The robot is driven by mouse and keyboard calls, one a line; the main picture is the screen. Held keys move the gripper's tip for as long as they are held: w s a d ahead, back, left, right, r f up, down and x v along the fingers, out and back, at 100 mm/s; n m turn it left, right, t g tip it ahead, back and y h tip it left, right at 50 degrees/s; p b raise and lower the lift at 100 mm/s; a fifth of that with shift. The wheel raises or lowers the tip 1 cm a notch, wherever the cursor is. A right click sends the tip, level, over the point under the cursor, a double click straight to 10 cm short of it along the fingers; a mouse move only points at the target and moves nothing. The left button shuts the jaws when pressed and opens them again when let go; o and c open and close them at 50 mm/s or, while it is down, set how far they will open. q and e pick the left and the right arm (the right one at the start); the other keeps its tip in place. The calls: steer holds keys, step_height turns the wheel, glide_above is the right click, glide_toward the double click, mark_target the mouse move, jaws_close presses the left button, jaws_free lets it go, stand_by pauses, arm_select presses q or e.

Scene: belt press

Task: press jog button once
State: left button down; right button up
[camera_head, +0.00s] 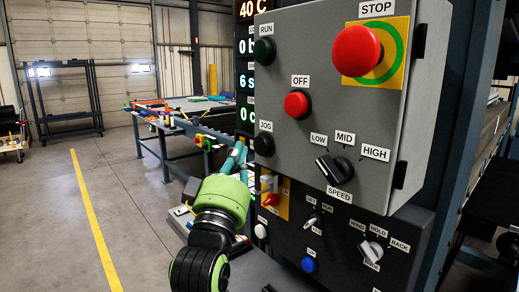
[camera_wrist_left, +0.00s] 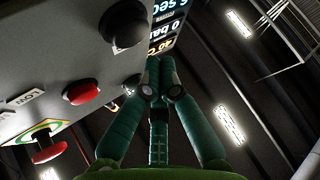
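The black JOG button (camera_head: 264,144) sits on the left edge of the grey control box (camera_head: 330,100), below the black RUN button (camera_head: 264,51). My left gripper (camera_head: 238,150) reaches up beside the box, its teal fingers just left of the JOG button. In the left wrist view the two fingers of this gripper (camera_wrist_left: 160,72) meet at the tips with nothing seen between them. The black button nearest them, seemingly JOG (camera_wrist_left: 122,22), is up and left of the tips, with a visible gap. My right gripper is out of view.
The red OFF button (camera_head: 297,103), large red STOP button (camera_head: 357,50) and SPEED knob (camera_head: 334,168) share the box. A lower black panel (camera_head: 335,235) carries more switches. A worktable (camera_head: 200,105) stands behind. Open floor (camera_head: 130,200) lies to the left.

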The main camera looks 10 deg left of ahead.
mark_target(255, 140)
arm_select(q)
steer(key=shift+w+d, duration=0.5)
steer(key=shift+w, duration=0.1)
steer(key=shift+w, duration=0.1)
stand_by(1.1)
steer(key=shift+w+d, duration=0.25)
steer(key=shift+w+d, duration=0.35)
stand_by(1.2)
steer(key=shift+s+a+p, duration=0.35)
steer(key=shift+s+a, duration=0.15)
steer(key=shift+s, duration=0.15)
